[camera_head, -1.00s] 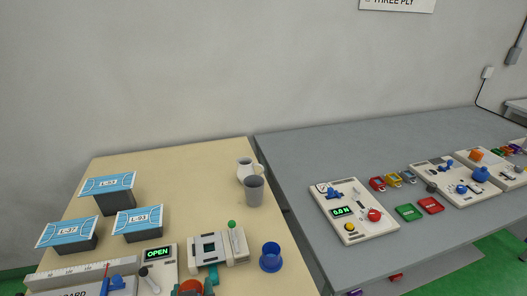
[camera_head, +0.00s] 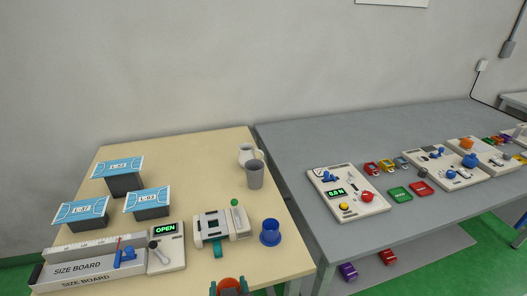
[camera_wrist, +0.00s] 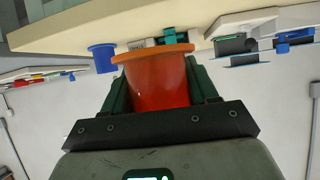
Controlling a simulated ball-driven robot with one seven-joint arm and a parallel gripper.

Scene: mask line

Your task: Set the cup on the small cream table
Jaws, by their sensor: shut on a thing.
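An orange-red cup (camera_wrist: 160,82) is between the green fingers of my gripper (camera_wrist: 163,88) in the wrist view. My gripper is shut on it. The table's edge (camera_wrist: 75,33) also shows in the wrist view, across the top, beyond the cup's rim. I cannot tell the cup's height relative to the tabletop.
On the cream table are a blue cup (camera_head: 270,233), a grey mug (camera_head: 254,175), a white jug (camera_head: 246,153), a white device (camera_head: 211,230), an OPEN display (camera_head: 166,247), a size board (camera_head: 85,268) and mask boxes (camera_head: 125,184). A grey table (camera_head: 300,160) stands right.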

